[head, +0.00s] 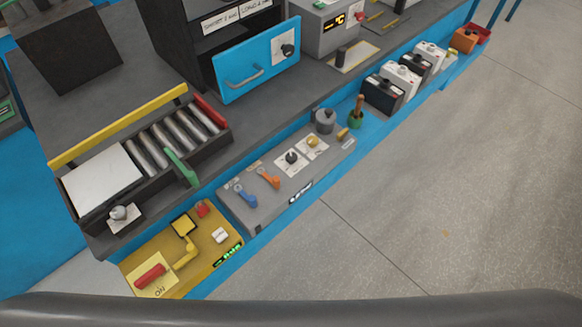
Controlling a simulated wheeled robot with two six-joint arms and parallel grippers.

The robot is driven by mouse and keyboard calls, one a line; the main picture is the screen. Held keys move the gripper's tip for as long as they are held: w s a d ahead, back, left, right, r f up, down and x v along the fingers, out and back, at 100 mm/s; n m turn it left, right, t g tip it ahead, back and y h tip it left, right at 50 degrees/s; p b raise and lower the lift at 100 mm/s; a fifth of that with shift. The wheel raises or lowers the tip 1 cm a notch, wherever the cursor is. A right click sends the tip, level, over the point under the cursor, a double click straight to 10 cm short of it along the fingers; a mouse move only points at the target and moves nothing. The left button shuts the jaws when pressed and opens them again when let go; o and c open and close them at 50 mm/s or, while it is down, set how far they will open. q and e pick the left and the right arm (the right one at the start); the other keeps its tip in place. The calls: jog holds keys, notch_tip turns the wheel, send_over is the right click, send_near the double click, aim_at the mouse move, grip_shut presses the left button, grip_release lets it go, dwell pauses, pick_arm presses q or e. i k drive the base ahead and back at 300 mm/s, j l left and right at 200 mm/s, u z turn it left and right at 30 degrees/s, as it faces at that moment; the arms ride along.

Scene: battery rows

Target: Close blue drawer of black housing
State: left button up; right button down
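The black housing (172,30) stands at the back of the dark bench, in the upper middle of the head view. Its blue drawer front (257,62) faces toward me, with a grey bar handle on the left and a dark knob on a white plate on the right. The drawer front stands out from the housing body, with a dark gap behind its top edge, so it looks pulled out. How far it extends is hard to tell. Neither gripper shows in the head view.
A roller tray (150,150) with a yellow rail lies left of the drawer. A grey control panel (290,170) and a yellow box (182,248) line the front edge. Several batteries (401,80) stand in a row at right. A grey unit (335,28) stands right of the drawer. The floor at right is clear.

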aim_at(234, 68)
jog(key=i+l+u, duration=0.1)
jog(key=l, duration=0.3)
jog(key=i+l+u, duration=0.1)
jog(key=l, duration=0.3)
jog(key=i+l+u, duration=0.1)
jog(key=l, duration=0.3)
